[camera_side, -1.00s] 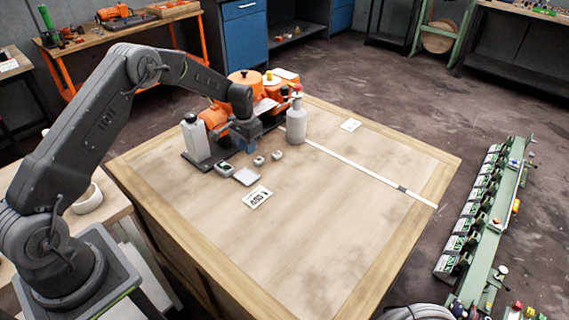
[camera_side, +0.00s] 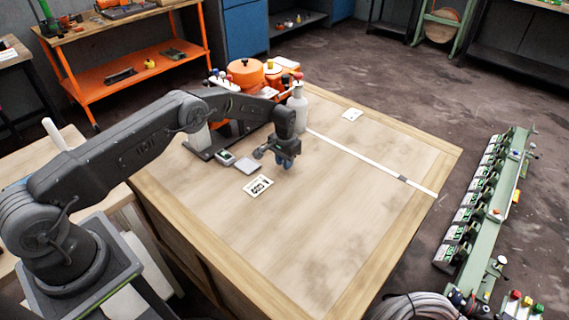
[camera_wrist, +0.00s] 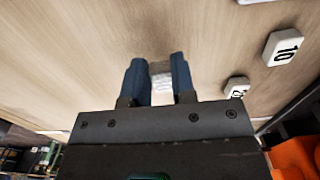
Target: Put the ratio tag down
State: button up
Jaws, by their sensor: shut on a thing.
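In the side view the held tag is hidden by the fingers.
A printed card (camera_side: 258,186) lies in front of the grey plate. A small device (camera_side: 225,157) sits left of it. A white strip (camera_side: 350,152) crosses the table. The front and right are clear.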

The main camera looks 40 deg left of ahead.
jog(key=shift+f, duration=0.65)
jog(key=shift+f, duration=0.2)
jog(key=o, duration=0.9)
